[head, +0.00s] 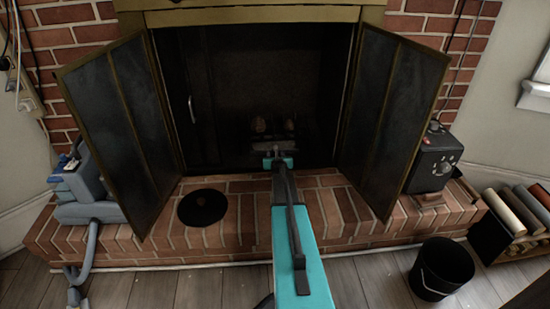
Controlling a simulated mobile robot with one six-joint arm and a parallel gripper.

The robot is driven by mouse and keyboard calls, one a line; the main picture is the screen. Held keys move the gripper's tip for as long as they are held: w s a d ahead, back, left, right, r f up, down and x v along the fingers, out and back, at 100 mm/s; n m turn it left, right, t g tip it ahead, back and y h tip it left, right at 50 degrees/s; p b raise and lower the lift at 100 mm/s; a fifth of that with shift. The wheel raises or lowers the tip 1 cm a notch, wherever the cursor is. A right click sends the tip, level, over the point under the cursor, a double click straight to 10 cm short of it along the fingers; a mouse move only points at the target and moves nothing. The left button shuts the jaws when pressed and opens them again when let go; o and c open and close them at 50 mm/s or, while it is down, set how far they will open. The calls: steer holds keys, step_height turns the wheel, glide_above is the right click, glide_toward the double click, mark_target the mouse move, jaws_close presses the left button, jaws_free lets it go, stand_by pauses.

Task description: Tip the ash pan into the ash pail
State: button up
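The ash pail (428,289) is a black bucket on the wooden floor at the lower right, beside the brick hearth. Its open mouth faces up. My teal arm reaches forward over the hearth, and my gripper (277,153) is at the mouth of the dark firebox. A low greyish shape (300,144) right at my gripper may be the ash pan, but it is dim and partly hidden by the gripper. I cannot tell whether the fingers are touching or closed on it.
Framed glass doors stand open on the left (118,130) and right (391,120) of the firebox. A flat black disc (202,207) lies on the hearth. A blue-grey machine with a hose (88,190), a black box (433,160) and a log rack (495,240) stand at the sides.

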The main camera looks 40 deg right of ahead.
stand_by(0.3)
jaws_close()
